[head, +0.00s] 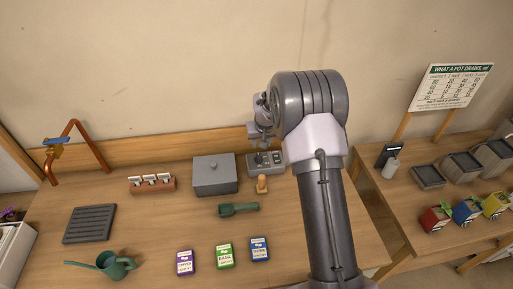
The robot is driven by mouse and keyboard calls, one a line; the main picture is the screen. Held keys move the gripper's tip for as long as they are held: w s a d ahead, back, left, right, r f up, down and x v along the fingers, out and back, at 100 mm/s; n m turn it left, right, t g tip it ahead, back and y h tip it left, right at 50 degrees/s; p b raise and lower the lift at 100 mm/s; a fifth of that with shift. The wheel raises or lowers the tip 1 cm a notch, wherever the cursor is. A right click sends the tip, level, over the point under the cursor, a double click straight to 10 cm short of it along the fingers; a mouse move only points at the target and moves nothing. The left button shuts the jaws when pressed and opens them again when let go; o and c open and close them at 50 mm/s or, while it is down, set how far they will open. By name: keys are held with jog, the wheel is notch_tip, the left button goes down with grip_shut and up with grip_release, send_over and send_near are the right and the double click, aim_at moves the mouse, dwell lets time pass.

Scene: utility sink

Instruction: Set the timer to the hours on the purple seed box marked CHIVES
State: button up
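The purple seed box (185,263) stands near the front of the table, left of a green box (225,256) and a blue box (260,249). Its label is too small to read surely, and I cannot make out any hours on it. A small grey device with controls (276,168), which looks like the timer, sits at the back of the table, right of a grey lidded box (214,182). My gripper (257,138) is just above and behind this device, partly hidden by my arm. Whether it touches the device or is open or shut is unclear.
A green watering can (114,265), a dark slatted tray (90,224) and a copper tap (72,145) are at left. A side table (395,193) holds pots at right.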

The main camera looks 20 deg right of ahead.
aim_at(259, 155)
jog(key=b+x, duration=0.1)
jog(key=x, duration=1.2)
jog(key=shift+w+f, duration=0.1)
jog(key=shift+f, duration=0.2)
grip_shut()
